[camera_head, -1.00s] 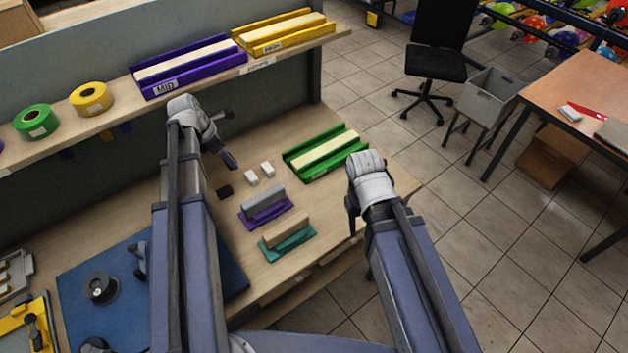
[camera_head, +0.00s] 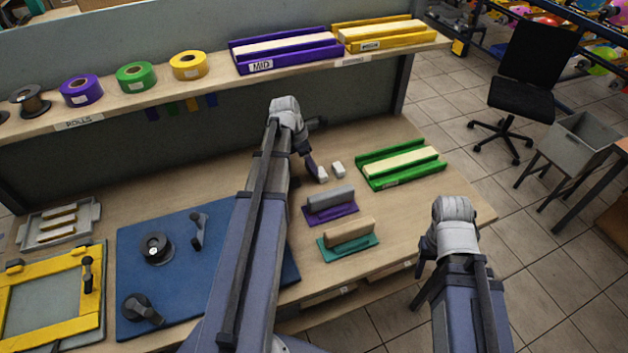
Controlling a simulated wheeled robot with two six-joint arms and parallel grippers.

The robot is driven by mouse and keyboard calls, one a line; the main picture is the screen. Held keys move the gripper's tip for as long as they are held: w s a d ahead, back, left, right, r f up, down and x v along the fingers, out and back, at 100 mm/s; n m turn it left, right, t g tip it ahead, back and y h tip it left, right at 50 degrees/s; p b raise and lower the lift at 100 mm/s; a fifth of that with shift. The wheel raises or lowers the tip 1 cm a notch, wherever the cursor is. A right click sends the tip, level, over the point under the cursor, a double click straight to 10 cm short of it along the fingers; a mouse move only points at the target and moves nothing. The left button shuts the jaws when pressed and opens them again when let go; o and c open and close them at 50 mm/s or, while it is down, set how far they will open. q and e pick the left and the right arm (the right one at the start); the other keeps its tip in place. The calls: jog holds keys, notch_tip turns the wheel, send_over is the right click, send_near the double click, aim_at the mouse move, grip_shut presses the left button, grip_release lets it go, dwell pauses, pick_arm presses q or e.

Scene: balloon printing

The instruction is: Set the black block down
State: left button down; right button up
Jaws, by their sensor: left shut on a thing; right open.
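My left gripper (camera_head: 313,168) reaches down over the bench, its dark fingers close to the left one of two small white blocks (camera_head: 322,176). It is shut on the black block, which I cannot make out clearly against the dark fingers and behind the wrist. The other white block (camera_head: 339,169) stands just to the right. My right gripper (camera_head: 422,287) is open and empty, off the bench's front right edge.
A purple squeegee (camera_head: 330,207) and a teal one (camera_head: 348,241) stand nearby. A green tray (camera_head: 401,163) lies to the right. A blue mat (camera_head: 185,230) and yellow frame (camera_head: 50,295) are left. A shelf (camera_head: 122,105) with rolls runs behind.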

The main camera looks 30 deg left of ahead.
aim_at(310, 181)
pick_arm(q)
jog(key=shift+f+b, duration=2.05)
jog(key=shift+f, duration=0.45)
jog(key=shift+r, duration=0.15)
jog(key=shift+c, duration=0.7)
grip_release()
jog(key=shift+f, duration=0.2)
jog(key=shift+r, duration=0.1)
jog(key=p+v, duration=1.1)
jog(key=v, duration=0.1)
jog(key=shift+p, duration=0.4)
